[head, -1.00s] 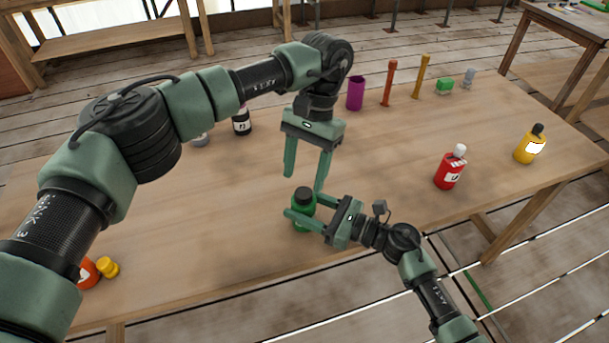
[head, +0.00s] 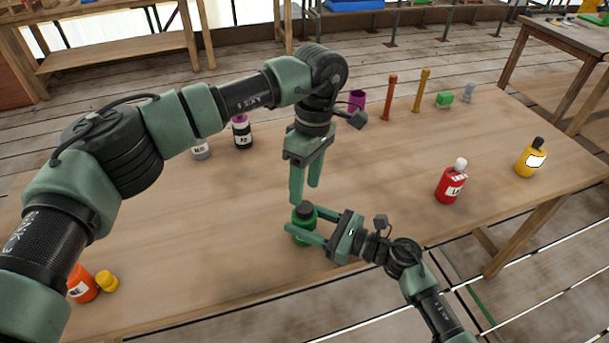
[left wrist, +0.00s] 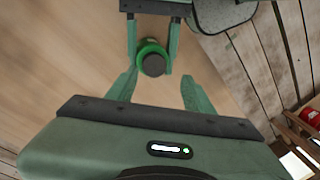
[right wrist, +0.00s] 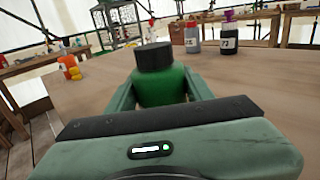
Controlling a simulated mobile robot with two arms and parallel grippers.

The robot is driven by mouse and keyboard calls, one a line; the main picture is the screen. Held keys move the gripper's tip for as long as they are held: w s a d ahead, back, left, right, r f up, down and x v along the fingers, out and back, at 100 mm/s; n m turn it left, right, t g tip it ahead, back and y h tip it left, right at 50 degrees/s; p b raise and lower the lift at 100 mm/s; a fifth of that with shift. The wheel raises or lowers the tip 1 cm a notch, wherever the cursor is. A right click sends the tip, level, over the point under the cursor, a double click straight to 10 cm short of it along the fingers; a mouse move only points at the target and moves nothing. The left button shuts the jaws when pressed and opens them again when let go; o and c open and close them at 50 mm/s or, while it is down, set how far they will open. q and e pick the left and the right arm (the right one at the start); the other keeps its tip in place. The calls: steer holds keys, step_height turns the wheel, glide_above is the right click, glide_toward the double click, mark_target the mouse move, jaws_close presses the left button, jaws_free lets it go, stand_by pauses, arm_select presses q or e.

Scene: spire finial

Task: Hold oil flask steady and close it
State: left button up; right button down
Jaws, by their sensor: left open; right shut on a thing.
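The oil flask is a green bottle with a black cap; its green body (head: 301,232) stands upright near the table's front edge in the head view. My right gripper (head: 303,234) is shut around the body from the right. The flask (right wrist: 163,86) fills the space between the right fingers in the right wrist view. The black cap (head: 304,209) sits on top of the flask; I cannot tell how tight it is. My left gripper (head: 305,192) is open and points down just above the cap. In the left wrist view the cap (left wrist: 153,65) shows between and beyond its spread fingers.
On the wooden table (head: 200,250) stand a red bottle (head: 451,183) and a yellow bottle (head: 530,158) at right, and an orange bottle (head: 82,284) with a yellow piece (head: 107,281) at left. A black bottle (head: 242,133), purple cup (head: 357,98) and posts stand behind.

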mark_target(304, 206)
arm_select(q)
steer(key=n, duration=0.4)
steer(key=shift+r+n, duration=0.15)
steer(key=shift+n, duration=0.15)
steer(key=n, duration=0.6)
steer(key=shift+r+n+t+h, duration=0.25)
steer(key=shift+n+t+h, duration=0.05)
steer(key=shift+t, duration=0.1)
steer(key=n, duration=0.6)
steer(key=shift+s+r+n, duration=0.1)
steer(key=shift+r+n, duration=0.2)
steer(key=n, duration=0.5)
steer(key=shift+r+n+t+h, duration=0.3)
steer(key=shift+n+t, duration=0.1)
steer(key=shift+a+f, duration=0.1)
steer(key=shift+f, duration=3.9)
